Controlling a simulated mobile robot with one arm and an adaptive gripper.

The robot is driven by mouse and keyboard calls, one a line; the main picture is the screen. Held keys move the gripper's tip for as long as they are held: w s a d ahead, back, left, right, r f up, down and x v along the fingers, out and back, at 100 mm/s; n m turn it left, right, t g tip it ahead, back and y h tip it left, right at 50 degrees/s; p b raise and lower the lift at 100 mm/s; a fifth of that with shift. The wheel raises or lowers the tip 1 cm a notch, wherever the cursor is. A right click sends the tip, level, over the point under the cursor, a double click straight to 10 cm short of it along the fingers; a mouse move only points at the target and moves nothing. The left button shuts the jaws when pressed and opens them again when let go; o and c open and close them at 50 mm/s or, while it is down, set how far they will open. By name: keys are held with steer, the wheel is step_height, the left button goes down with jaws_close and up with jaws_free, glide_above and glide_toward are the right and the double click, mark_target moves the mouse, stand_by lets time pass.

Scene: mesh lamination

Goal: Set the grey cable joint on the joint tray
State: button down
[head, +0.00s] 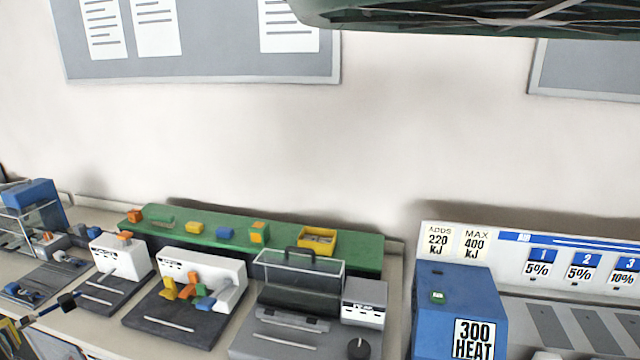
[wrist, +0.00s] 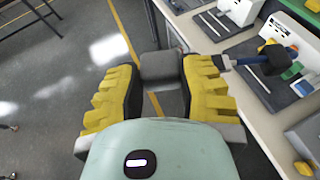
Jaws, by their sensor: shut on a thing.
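In the wrist view my gripper (wrist: 160,75) has yellow padded fingers, shut on a dark grey block, which looks like the grey cable joint (wrist: 160,70). The joint is between the fingertips, over the floor beside the bench edge and apart from the bench top. In the head view, yellow finger parts of my gripper (head: 10,338) show at the lower left edge; the joint cannot be made out there. No thing is clearly marked as the joint tray, so I cannot tell which it is. A small yellow open box (head: 317,238) stands at the back of the bench.
A green shelf (head: 355,252) with coloured blocks runs along the back. White machines (head: 207,268) and a clear-lidded machine (head: 300,270) crowd the bench (wrist: 203,30). A blue heater box (head: 455,300) stands right. A blue-black handled piece (wrist: 272,60) is close by the right finger.

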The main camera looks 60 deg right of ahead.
step_height(320, 180, up, 30)
steer(key=p, duration=2.7)
steer(key=shift+f, duration=0.25)
